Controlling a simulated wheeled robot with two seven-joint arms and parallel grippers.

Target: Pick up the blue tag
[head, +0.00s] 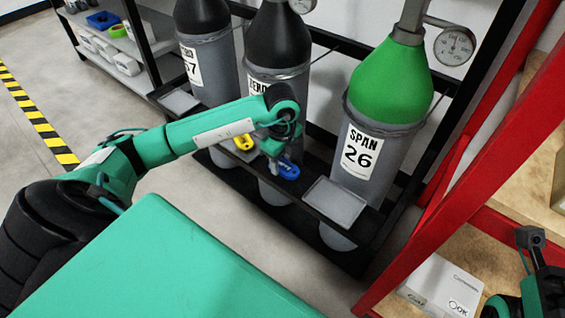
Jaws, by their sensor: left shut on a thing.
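The blue tag (289,170) is at the front of the rack, below the middle cylinder and left of the green-topped one. My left gripper (279,166) reaches in from the left and is shut on the blue tag. The fingers are small and partly hidden by the wrist, so the exact grip is unclear. A yellow tag (243,143) lies just to the left, partly behind my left arm. My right gripper (531,240) shows only in part at the lower right edge, away from the tags, and its jaws cannot be made out.
Gas cylinders stand in a black rack; the green-topped cylinder (391,88) reads SPAN 26. A grey tray (335,203) sits at the rack's front right, another (179,101) at left. A red frame (460,150) and a white box (440,286) are at right.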

